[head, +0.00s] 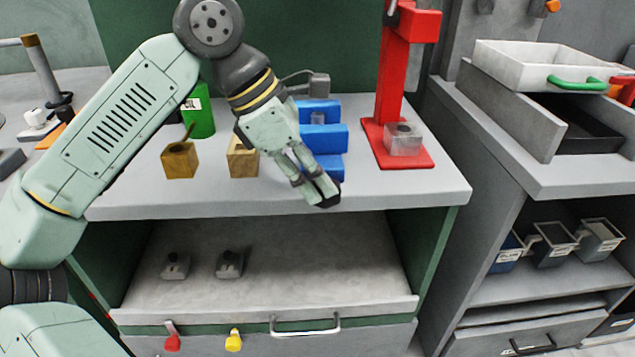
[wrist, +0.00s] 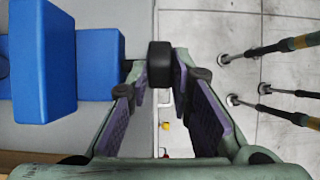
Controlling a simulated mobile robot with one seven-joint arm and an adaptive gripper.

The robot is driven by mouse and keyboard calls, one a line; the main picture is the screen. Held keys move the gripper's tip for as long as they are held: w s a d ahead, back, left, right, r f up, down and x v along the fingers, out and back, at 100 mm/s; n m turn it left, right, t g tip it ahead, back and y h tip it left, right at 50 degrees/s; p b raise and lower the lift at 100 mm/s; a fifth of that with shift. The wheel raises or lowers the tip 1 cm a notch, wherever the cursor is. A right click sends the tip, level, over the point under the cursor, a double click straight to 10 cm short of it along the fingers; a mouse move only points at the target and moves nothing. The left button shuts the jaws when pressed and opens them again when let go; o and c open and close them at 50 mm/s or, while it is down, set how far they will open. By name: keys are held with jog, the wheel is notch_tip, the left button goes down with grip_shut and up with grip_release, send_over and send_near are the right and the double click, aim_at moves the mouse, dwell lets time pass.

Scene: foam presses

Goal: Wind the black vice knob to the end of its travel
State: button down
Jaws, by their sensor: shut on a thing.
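The blue vice (head: 325,138) stands on the bench, left of the red press. In the wrist view its blue blocks (wrist: 45,60) fill the left side. The black vice knob (wrist: 160,57) shows at the top middle of the wrist view, between my fingertips. My gripper (head: 325,192) reaches down to the front of the vice, by the bench's front edge; it also shows in the wrist view (wrist: 160,75). It is shut on the knob. In the head view my fingers largely hide the knob, and its turn cannot be read.
A red press (head: 392,85) with a clear block (head: 403,140) stands right of the vice. The bench front right is clear.

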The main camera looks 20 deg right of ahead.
jog(key=shift+h, duration=0.3)
jog(key=c, duration=1.7)
grip_release()
jog(key=v, duration=1.2)
